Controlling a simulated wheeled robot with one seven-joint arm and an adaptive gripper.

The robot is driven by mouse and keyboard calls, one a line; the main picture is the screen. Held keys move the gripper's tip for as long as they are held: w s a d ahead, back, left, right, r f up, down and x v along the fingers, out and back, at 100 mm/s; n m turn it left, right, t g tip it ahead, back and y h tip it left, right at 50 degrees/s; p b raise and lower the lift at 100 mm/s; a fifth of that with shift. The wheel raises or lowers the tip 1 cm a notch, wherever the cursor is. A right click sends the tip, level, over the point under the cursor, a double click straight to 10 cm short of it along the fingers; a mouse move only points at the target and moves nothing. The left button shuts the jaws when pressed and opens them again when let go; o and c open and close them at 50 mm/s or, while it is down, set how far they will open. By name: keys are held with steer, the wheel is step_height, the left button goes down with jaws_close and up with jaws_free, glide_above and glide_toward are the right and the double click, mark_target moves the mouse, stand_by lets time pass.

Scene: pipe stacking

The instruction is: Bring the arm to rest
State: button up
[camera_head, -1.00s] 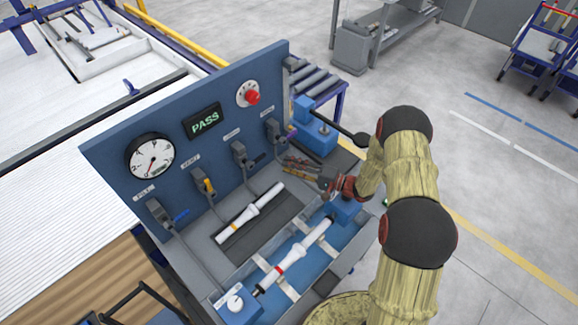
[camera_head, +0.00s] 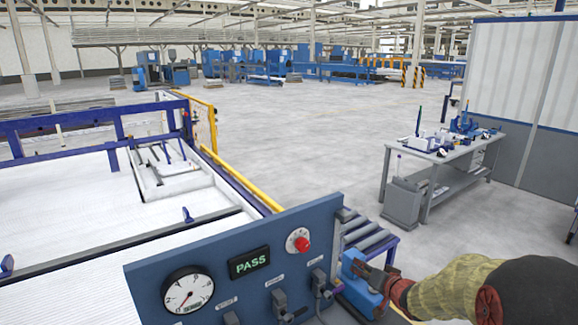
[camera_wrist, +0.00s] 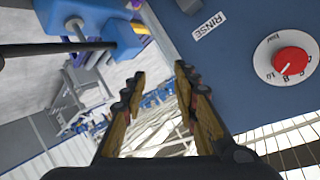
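My gripper (camera_head: 362,270) is in the lower right of the head view, at the right end of the blue test panel (camera_head: 225,265). It overlaps a blue block fixture (camera_head: 352,290) there; whether they touch I cannot tell. In the wrist view my gripper (camera_wrist: 160,72) has its two fingers apart with nothing between them. My arm's padded sleeve (camera_head: 450,285) stretches to the right edge of the head view.
The panel carries a gauge (camera_head: 188,290), a PASS display (camera_head: 249,263) and a red knob (camera_head: 302,243), which also shows in the wrist view (camera_wrist: 290,62). A roller rack (camera_head: 368,237) stands behind. A grey workbench (camera_head: 440,165) is farther right. Open floor lies beyond.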

steer(key=s+d+r+g+h+b, duration=0.15)
steer(key=s+r, duration=0.25)
steer(key=s, duration=0.4)
steer(key=s+d+r+g+h+b, duration=0.1)
steer(key=s+r+h, duration=0.2)
steer(key=s+r, duration=0.35)
steer(key=s+a+f+n+g+b, duration=0.1)
steer(key=s+a+f, duration=0.1)
steer(key=s, duration=0.7)
steer(key=s+a+f+n+g+y+b, duration=0.1)
steer(key=s+a+g, duration=0.1)
steer(key=s, duration=0.8)
steer(key=s+a+f+n+g+b, duration=0.1)
steer(key=s+a+f, duration=0.1)
steer(key=s, duration=0.8)
steer(key=shift+a+f+n, duration=0.3)
steer(key=shift+a, duration=0.3)
steer(key=shift+a+y, duration=0.1)
steer(key=shift+y, duration=0.15)
